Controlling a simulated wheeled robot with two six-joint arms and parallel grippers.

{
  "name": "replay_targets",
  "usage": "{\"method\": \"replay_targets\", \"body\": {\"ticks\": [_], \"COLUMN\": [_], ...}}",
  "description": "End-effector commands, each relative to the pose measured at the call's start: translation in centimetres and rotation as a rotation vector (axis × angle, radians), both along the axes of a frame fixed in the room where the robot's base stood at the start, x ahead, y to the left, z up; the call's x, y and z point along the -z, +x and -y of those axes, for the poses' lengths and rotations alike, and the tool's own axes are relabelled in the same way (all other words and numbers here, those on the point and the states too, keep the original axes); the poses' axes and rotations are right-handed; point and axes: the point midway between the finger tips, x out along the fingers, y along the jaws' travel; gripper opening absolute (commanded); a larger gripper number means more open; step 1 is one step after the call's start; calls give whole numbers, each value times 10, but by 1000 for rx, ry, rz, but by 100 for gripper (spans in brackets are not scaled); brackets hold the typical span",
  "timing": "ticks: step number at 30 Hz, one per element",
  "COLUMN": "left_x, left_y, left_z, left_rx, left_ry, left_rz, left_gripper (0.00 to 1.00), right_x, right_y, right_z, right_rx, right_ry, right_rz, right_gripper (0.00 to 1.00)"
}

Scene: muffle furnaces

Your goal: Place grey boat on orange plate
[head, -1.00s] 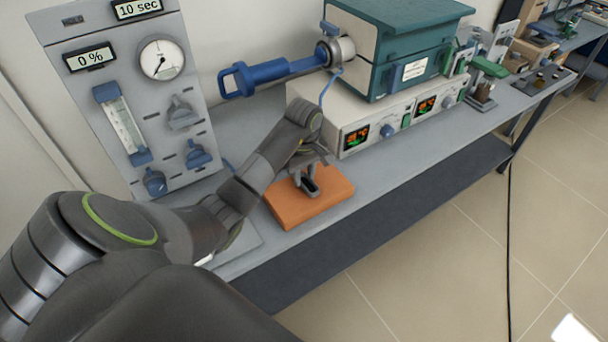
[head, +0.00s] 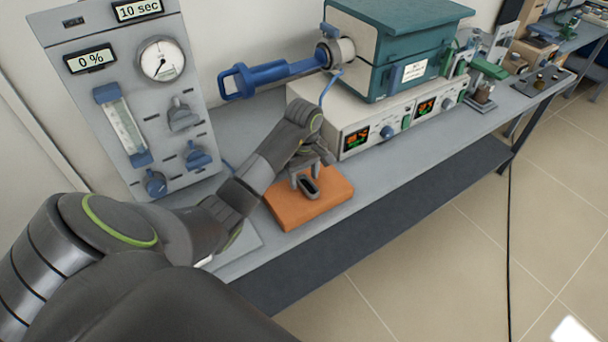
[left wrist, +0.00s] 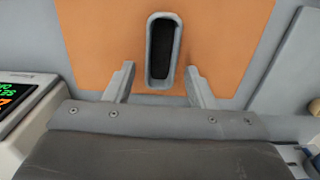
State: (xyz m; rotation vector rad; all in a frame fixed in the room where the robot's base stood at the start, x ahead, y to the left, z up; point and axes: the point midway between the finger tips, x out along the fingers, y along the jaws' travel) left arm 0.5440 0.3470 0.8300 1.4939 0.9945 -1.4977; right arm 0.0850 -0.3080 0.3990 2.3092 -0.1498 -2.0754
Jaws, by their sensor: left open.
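The grey boat (head: 309,188) is a small oblong dish with a dark hollow. It rests on the orange plate (head: 288,211), which lies on the bench near its front edge. In the left wrist view the boat (left wrist: 151,50) lies on the orange plate (left wrist: 95,40), just beyond and between the fingertips. My left gripper (head: 306,179) is open over the plate, and its fingers (left wrist: 158,72) stand apart on both sides of the boat's near end, with gaps to it. My right gripper is not in view.
A grey control panel (head: 115,95) stands at the left. A teal furnace (head: 385,55) sits on a white control unit (head: 365,125) behind the plate, with a blue-handled rod (head: 265,75) sticking out. The bench front edge is close to the plate.

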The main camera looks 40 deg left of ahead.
Motion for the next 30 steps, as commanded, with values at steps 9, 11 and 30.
{"method": "replay_targets", "body": {"ticks": [9, 11, 30], "left_x": [-50, -57, -118], "left_y": [1, 1, 0], "left_z": [0, 0, 0], "left_rx": [1, 1, 0], "left_ry": [1, 1, 0], "left_rz": [4, 4, 2], "left_gripper": [50, 50, 50], "right_x": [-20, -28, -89], "right_y": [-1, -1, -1], "right_z": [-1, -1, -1], "right_rx": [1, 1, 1], "right_ry": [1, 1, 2], "right_rz": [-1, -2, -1], "right_gripper": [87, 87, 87]}}
